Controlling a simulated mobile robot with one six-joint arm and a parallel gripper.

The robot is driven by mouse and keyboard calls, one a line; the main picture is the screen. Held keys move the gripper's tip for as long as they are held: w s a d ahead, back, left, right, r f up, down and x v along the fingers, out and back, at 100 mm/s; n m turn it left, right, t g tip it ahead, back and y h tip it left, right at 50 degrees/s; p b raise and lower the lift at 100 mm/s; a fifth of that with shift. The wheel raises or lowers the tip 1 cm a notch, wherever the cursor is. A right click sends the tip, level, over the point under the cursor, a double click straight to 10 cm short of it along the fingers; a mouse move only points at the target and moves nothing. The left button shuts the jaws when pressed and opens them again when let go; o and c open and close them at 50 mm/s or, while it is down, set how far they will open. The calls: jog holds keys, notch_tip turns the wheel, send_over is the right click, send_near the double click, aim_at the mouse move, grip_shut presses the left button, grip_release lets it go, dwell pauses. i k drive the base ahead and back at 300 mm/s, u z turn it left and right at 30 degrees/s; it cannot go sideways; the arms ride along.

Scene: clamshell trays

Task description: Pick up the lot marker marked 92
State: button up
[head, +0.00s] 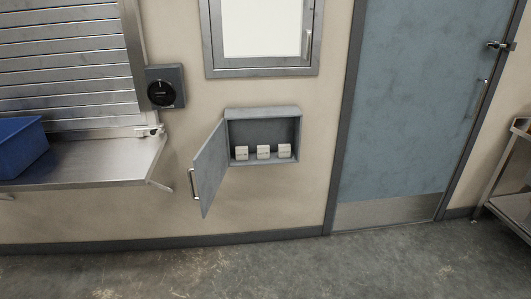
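Three small pale lot markers stand in a row on the floor of a grey wall cabinet (264,113). They are the left marker (242,153), the middle marker (263,152) and the right marker (284,151). Each seems to carry some marking on its front, but it is too small to read, so I cannot tell which one is marked 92. The cabinet door (210,170) is hinged on the left and stands open, swung out toward me. My gripper is not in view.
A steel counter (95,165) with a blue bin (20,146) stands at left, below a shutter. A black dial box (164,87) and a framed window panel (262,28) are on the wall. A blue door (405,110) is shut. A steel table (512,205) is at right. The floor ahead is clear.

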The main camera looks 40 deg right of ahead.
aim_at(263, 150)
jog(key=i, duration=0.9)
jog(key=u, duration=0.05)
